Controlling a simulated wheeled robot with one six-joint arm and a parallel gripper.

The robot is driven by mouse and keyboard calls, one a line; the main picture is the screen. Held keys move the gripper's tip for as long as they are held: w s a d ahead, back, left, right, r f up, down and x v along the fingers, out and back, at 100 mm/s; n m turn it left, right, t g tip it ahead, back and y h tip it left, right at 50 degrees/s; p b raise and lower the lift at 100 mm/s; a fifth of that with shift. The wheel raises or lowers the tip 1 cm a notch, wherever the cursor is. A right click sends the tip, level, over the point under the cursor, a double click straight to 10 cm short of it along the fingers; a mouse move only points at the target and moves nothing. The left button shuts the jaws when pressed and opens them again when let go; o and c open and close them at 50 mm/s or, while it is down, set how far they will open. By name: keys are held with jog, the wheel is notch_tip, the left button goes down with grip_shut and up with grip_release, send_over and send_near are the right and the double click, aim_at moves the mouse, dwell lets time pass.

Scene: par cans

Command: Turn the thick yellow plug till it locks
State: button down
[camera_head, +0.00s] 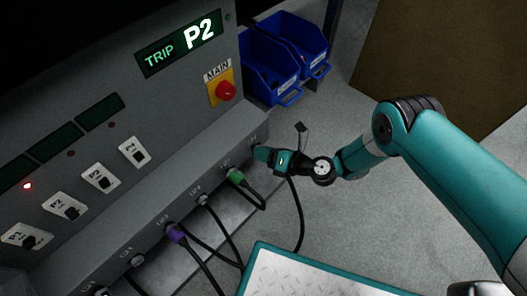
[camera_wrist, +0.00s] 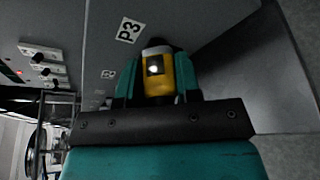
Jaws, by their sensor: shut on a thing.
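A black cable hangs down below the gripper. How far the plug is turned cannot be told.
A green plug (camera_head: 236,177) and a purple plug (camera_head: 176,233) with black cables sit along the ledge to the left. The panel has a lit display (camera_head: 180,43) reading TRIP P2 and a red MAIN knob (camera_head: 225,90). Blue bins (camera_head: 272,62) stand behind.

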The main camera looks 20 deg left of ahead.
jog(key=c, duration=0.7)
grip_release()
jog(key=shift+c, duration=0.2)
jog(key=shift+d, duration=0.1)
jog(key=p+v, duration=0.7)
jog(key=v, duration=1)
jog(key=shift+d, duration=0.15)
